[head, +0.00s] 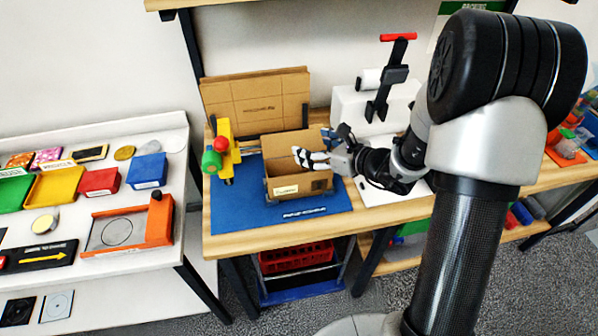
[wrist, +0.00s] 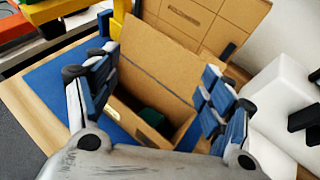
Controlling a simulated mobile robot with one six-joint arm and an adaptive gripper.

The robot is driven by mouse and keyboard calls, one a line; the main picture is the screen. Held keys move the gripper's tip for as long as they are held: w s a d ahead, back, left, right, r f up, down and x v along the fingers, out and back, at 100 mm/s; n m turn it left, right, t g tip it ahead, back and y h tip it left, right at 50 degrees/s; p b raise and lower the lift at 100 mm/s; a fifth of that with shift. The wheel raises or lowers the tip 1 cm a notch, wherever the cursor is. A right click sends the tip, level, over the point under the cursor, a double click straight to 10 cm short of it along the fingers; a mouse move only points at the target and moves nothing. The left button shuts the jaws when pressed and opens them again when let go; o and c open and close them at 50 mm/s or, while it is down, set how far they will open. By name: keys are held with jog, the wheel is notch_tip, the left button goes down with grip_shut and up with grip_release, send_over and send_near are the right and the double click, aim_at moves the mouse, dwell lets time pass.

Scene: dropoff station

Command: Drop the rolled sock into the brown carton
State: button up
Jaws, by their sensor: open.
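The brown carton (head: 295,187) stands open on a blue mat on the wooden table, and its raised flap (wrist: 160,60) fills the middle of the wrist view. My gripper (head: 313,145) is over the carton's right side, its fingers pointing left across the opening. In the wrist view my gripper (wrist: 160,76) is spread wide, with blue pads on both fingers and nothing between them. A dark green rounded thing (wrist: 152,117) lies inside the carton below the fingers. It looks like the rolled sock, but it is partly shadowed. The head view hides the carton's inside.
A yellow tape dispenser with a green part (head: 222,150) stands left of the carton. Flat cardboard (head: 255,100) leans behind it. A white block with a black and red press (head: 385,95) stands at the back right.

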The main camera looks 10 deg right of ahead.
jog(key=v, duration=0.8)
jog(key=shift+s, duration=0.25)
jog(key=shift+d, duration=0.1)
jog(key=s+a+r+n+g+y, duration=0.1)
jog(key=s+a+r+n+g, duration=0.2)
jog(key=s+a+n, duration=0.35)
jog(key=s+a+r+n+g+y, duration=0.1)
jog(key=s+a+r+n+g, duration=0.25)
jog(key=s+a+n, duration=0.35)
jog(key=s+n+g+h, duration=0.2)
jog(key=s+n+h, duration=0.3)
jog(key=s+n, duration=0.45)
jog(key=s+d+r+n+t+h, duration=0.1)
jog(key=s+d+r+n+h, duration=0.1)
jog(key=d+n, duration=0.4)
jog(key=shift+s+d+r+n+t+h, duration=0.2)
jog(key=shift+d+r+n+t+h, duration=0.3)
jog(key=shift+h, duration=0.5)
